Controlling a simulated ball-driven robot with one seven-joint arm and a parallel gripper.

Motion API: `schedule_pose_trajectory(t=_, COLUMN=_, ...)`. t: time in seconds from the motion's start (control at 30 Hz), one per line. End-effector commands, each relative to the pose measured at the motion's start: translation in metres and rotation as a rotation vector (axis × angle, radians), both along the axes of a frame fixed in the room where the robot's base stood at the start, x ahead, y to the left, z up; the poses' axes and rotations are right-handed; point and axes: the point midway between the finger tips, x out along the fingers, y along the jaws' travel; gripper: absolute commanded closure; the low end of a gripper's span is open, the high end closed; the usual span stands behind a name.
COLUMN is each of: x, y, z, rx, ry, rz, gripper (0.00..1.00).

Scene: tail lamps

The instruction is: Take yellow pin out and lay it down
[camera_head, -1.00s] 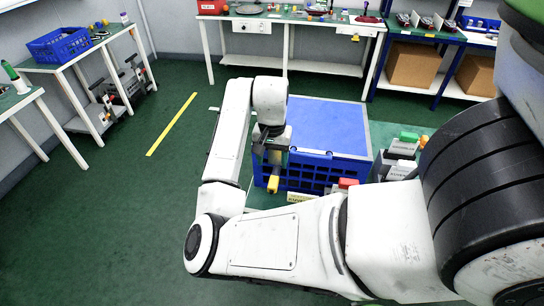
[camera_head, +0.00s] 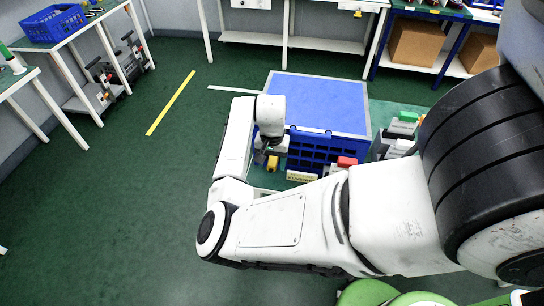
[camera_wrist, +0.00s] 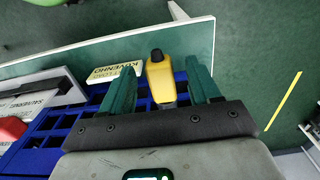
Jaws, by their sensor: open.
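The yellow pin (camera_wrist: 160,78) has a black tip and stands at the edge of a blue slotted crate (camera_wrist: 60,128) in the wrist view. Its lower end is hidden by my gripper. My gripper (camera_wrist: 161,74) is open, with one green finger on each side of the pin and gaps visible between them. In the head view the pin (camera_head: 273,163) shows just below my gripper (camera_head: 266,150), at the front left of the crate (camera_head: 312,147).
A cream label (camera_wrist: 113,73) lies beside the pin. A red block (camera_head: 346,162) and a green-topped block (camera_head: 408,117) are to the right. A large blue panel (camera_head: 320,103) lies behind.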

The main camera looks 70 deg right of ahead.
Motion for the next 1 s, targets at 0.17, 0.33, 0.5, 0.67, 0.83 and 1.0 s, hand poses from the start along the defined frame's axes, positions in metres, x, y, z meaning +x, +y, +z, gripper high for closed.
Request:
schedule_pose_trajectory(t=0.17, x=0.0, y=0.0, z=-0.0003, rx=0.0, ry=0.0, rz=0.0, gripper=0.38)
schedule_pose_trajectory(t=0.33, x=-0.0001, y=0.0, z=-0.0002, rx=0.0, ry=0.0, rz=0.0, gripper=0.52)
schedule_pose_trajectory(t=0.5, x=-0.0001, y=0.0, z=-0.0001, rx=0.0, ry=0.0, rz=0.0, gripper=0.68)
schedule_pose_trajectory(t=0.67, x=-0.0001, y=0.0, z=0.0, rx=0.0, ry=0.0, rz=0.0, gripper=0.83)
schedule_pose_trajectory(t=0.83, x=-0.0001, y=0.0, z=0.0, rx=0.0, ry=0.0, rz=0.0, gripper=0.99)
schedule_pose_trajectory(t=1.0, x=0.0, y=-0.0001, z=0.0001, rx=0.0, ry=0.0, rz=0.0, gripper=0.85)
